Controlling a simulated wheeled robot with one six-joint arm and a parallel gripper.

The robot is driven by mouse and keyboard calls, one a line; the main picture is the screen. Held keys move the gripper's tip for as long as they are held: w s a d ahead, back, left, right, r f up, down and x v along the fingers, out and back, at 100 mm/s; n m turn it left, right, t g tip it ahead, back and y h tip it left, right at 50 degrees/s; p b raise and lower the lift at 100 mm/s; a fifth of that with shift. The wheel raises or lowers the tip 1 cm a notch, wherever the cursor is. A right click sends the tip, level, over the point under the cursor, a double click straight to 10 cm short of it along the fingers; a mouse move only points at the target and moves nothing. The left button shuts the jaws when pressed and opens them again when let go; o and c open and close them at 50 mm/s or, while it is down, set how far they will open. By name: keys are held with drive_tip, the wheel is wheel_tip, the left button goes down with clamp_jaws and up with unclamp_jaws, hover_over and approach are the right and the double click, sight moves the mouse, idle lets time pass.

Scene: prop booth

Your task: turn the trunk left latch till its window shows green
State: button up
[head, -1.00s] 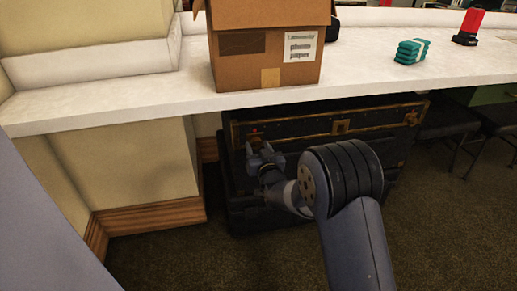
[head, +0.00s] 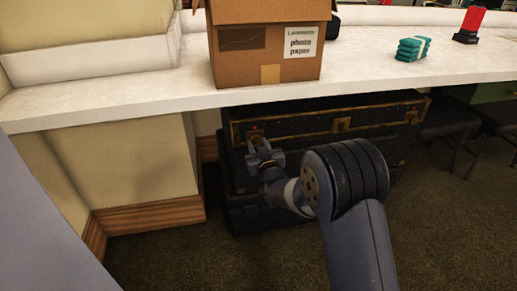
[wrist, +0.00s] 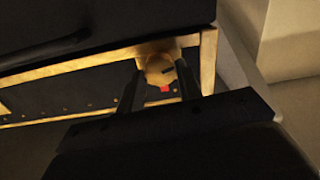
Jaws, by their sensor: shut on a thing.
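The black trunk (head: 295,128) with brass edging stands under the white counter. Its left latch (wrist: 158,68) is a brass knob with a dark slot, seen between my fingers in the wrist view. A small red window (wrist: 165,88) shows beside the knob; I see no green. My gripper (head: 259,143) is at the trunk's left front corner in the head view, shut on the latch. In the wrist view its two dark fingers (wrist: 158,78) stand on either side of the knob. In the head view the fingers hide much of the latch.
The white counter (head: 150,103) overhangs the trunk and carries a cardboard box (head: 266,72), teal bundles (head: 413,50) and a red object (head: 469,22). A wall corner (head: 140,165) stands left of the trunk. Dark chairs (head: 447,120) are at right. The carpet in front is clear.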

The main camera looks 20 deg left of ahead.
drive_tip(key=n+b, duration=0.1)
drive_tip(key=n, duration=0.2)
drive_tip(key=shift+n, duration=0.3)
drive_tip(key=n, duration=1)
drive_tip(key=shift+a+h, duration=0.1)
drive_tip(key=shift+h, duration=0.2)
drive_tip(key=o, duration=1)
drive_tip(key=shift+c, duration=0.2)
drive_tip(key=shift+s, duration=0.1)
drive_tip(key=p+v, duration=0.3)
drive_tip(key=v, duration=0.7)
drive_tip(key=shift+s, duration=0.25)
